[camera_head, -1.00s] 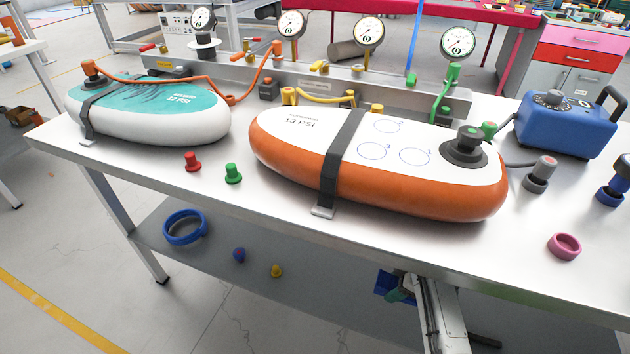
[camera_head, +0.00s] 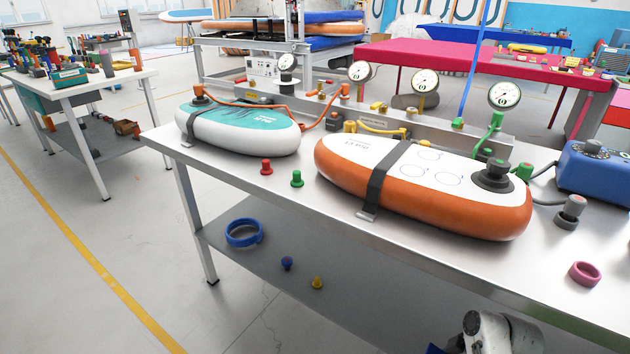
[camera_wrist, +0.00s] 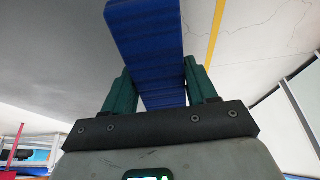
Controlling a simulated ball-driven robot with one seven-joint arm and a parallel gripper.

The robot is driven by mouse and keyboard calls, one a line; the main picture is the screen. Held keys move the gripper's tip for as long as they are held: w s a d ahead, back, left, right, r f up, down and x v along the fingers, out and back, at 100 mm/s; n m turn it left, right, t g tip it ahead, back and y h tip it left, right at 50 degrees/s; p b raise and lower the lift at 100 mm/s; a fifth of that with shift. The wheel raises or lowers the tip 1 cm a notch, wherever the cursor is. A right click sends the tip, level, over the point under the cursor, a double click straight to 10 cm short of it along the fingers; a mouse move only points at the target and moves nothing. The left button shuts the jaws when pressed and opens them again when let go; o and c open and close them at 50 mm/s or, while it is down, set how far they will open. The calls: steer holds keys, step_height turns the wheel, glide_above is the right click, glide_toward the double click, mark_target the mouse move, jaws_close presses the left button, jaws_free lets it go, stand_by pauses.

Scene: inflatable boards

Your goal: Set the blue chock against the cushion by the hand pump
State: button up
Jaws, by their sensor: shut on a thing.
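The blue chock (camera_wrist: 145,30) is a long blue block in the wrist view, its upper end cut off by the frame. My gripper (camera_wrist: 158,72) is shut on it, with one green finger on each side. In the head view a small blue patch (camera_head: 435,349) shows at the bottom edge beside my arm; the gripper itself is out of that picture. Two inflated boards, one teal and white (camera_head: 235,130) and one orange and white (camera_head: 420,190), are strapped on the metal bench. I cannot make out a hand pump or tell which is the cushion meant.
The steel bench (camera_head: 270,195) stands ahead, with a lower shelf (camera_head: 270,280) holding a blue ring (camera_head: 243,233). A blue box (camera_head: 600,172), a pink ring (camera_head: 584,273) and small caps stand on top. Open floor with a yellow line (camera_head: 85,245) lies left.

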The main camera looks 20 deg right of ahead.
steer(key=shift+s+a+r, duration=0.15)
steer(key=shift+a+r, duration=0.05)
steer(key=shift+r, duration=0.05)
steer(key=shift+w+a, duration=0.15)
steer(key=shift+w, duration=0.15)
steer(key=w+a+r+m+h, duration=0.3)
steer(key=a+r+m, duration=0.4)
steer(key=a, duration=0.4)
steer(key=w+a+r+m+h, duration=0.25)
steer(key=a+r+m, duration=0.4)
steer(key=a, duration=0.45)
step_height(320, 180, up, 14)
steer(key=d+n+t+y+p, duration=0.1)
steer(key=n+y+p, duration=0.35)
steer(key=p, duration=1.35)
steer(key=s+f+n+h, duration=0.1)
steer(key=s+f, duration=0.2)
steer(key=f, duration=0.3)
steer(key=shift+s+h, duration=0.3)
steer(key=shift+h, duration=0.1)
steer(key=shift+s, duration=0.1)
